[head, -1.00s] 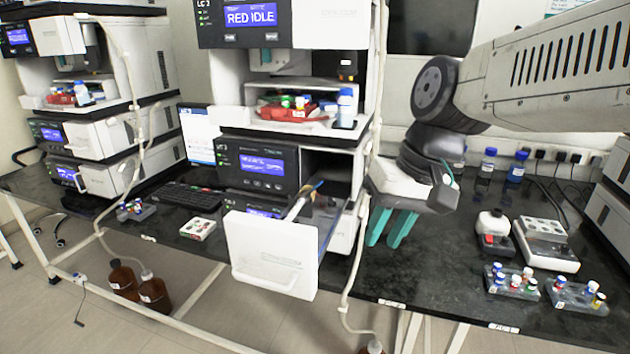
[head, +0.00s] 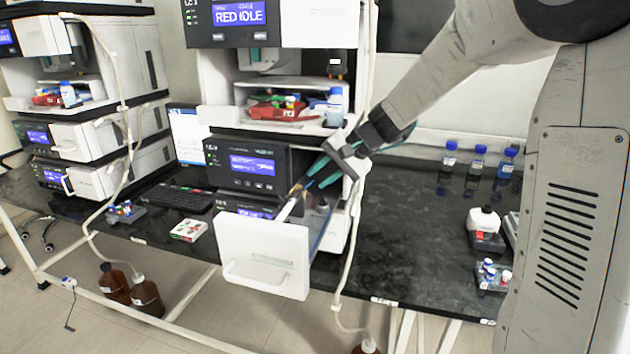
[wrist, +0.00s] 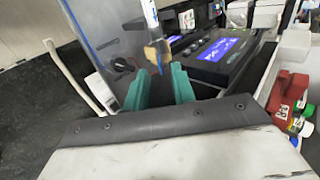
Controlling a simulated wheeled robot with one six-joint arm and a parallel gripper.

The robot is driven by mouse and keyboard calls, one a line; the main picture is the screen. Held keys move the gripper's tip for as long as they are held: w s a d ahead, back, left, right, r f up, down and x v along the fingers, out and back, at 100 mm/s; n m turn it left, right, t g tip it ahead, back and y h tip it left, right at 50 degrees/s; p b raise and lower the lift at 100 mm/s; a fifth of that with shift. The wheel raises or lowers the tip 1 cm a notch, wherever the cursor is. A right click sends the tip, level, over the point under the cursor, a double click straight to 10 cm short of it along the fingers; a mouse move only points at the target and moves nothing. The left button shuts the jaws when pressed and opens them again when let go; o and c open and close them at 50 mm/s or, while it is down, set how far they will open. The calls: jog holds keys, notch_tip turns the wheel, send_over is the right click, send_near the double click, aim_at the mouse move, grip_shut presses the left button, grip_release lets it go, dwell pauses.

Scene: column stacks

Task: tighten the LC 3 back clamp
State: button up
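The middle stack (head: 278,25) has an open drawer (head: 265,240) at its lower level. Its label is too small to read surely. A pale column (head: 287,209) slants up in the drawer, with a tan clamp or fitting (head: 298,190) at its back end. The column (wrist: 149,12), tan fitting (wrist: 152,56) and blue tip also show in the wrist view. My gripper (head: 312,172) reaches in from the right, just behind and above the fitting. Its teal fingers (wrist: 160,86) look apart and empty, with the fitting beyond their tips. Contact cannot be told.
A clear drawer side panel (wrist: 103,45) stands close to my fingers. Tubing (head: 355,230) hangs at the stack's right. A second stack (head: 90,110) stands left. The bench middle-right is clear.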

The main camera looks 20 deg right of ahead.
aim_at(302, 190)
jog(key=shift+x, duration=1.35)
grip_shut()
